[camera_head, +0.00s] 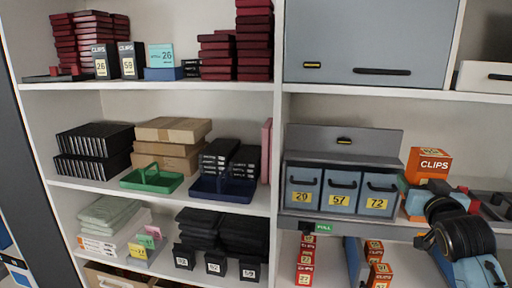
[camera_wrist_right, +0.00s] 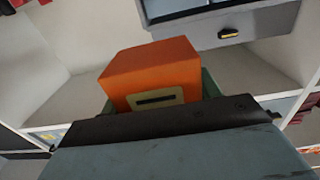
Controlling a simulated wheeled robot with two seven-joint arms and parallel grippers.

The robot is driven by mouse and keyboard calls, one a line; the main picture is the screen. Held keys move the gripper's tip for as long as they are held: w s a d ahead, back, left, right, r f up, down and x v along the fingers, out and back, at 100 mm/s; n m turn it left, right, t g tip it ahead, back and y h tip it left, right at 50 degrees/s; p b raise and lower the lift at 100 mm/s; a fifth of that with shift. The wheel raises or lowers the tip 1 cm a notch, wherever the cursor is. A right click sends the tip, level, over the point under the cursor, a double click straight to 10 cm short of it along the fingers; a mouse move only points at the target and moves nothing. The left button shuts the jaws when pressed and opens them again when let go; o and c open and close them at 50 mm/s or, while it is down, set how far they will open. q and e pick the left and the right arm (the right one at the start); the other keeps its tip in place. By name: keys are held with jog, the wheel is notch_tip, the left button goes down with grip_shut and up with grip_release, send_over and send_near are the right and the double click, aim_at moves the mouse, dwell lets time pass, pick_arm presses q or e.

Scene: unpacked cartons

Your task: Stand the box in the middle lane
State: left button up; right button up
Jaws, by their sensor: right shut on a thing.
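An orange box (camera_head: 429,164) marked CLIPS is held in my right gripper (camera_head: 430,188), in front of the right shelf bay. In the right wrist view the orange box (camera_wrist_right: 152,72) shows beyond the gripper's dark edge, with a pale label with a dark slot on its near side. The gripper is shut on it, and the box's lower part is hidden. Below, red boxes (camera_head: 305,262) stand in one lane and orange boxes (camera_head: 377,265) in another, with a grey-blue divider (camera_head: 352,258) between them. Other lanes are hidden by my right arm. My left gripper is not in view.
Grey drawer boxes numbered 29 (camera_head: 302,188), 57 (camera_head: 340,191) and 72 (camera_head: 378,194) stand just left of the held box. A green PULL tag (camera_head: 323,228) is on the shelf edge. A green basket (camera_head: 151,180) and a blue basket (camera_head: 220,188) sit further left.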

jog(key=s+a+f+n+y, duration=0.5)
jog(key=s+a+f+y, duration=0.3)
jog(key=s+a+f, duration=0.65)
jog(key=a+m+h, duration=0.2)
jog(key=a+h, duration=0.2)
jog(key=a, duration=0.2)
notch_tip(320, 180, down, 12)
jog(key=b, duration=1.2)
jog(key=shift+s+d+t, duration=0.15)
jog(key=shift+d+t, duration=0.1)
jog(key=shift+t, duration=0.05)
